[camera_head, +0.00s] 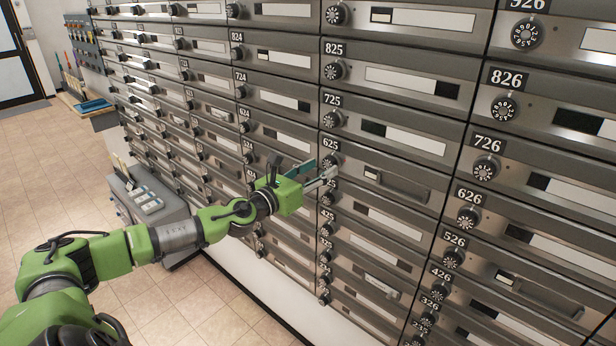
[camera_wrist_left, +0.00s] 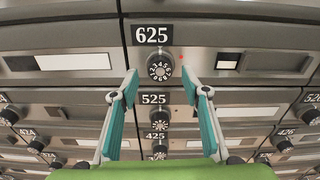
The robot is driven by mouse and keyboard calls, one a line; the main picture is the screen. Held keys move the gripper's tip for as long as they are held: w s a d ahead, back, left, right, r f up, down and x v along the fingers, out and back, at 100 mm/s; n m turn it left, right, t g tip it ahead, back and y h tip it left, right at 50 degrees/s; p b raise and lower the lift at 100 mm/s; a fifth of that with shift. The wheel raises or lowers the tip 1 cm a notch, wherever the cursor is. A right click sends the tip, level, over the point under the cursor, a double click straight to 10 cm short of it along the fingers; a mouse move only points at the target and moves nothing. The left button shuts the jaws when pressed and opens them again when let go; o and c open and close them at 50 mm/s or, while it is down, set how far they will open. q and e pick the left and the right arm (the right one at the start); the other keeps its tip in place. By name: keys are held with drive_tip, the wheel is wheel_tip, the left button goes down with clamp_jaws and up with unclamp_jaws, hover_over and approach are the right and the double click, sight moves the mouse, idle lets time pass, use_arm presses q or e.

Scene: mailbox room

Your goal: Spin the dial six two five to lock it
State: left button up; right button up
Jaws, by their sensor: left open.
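The dial of box 625 (camera_wrist_left: 160,67) is a round black knob with white numbers, straight ahead in the left wrist view, just under the 625 plate (camera_wrist_left: 152,34). In the head view the dial (camera_head: 329,160) is partly hidden near the fingertips. My left gripper (camera_head: 330,172) reaches in from the left to the front of that dial. In the left wrist view its two teal fingers (camera_wrist_left: 163,88) are open, one on each side below the dial, with nothing between them. Whether a fingertip touches the dial cannot be told. My right gripper is in neither view.
Box 625's door (camera_head: 390,183) has a recessed slot beside the dial, and a small red light shows near the dial. Dial 725 (camera_head: 331,119) is just above and dial 525 (camera_wrist_left: 158,114) just below. A grey cabinet (camera_head: 148,205) stands at the left; floor is clear in front.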

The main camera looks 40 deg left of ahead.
use_arm(q)
drive_tip(key=shift+s+a, duration=0.15)
drive_tip(key=shift+s, duration=2.5)
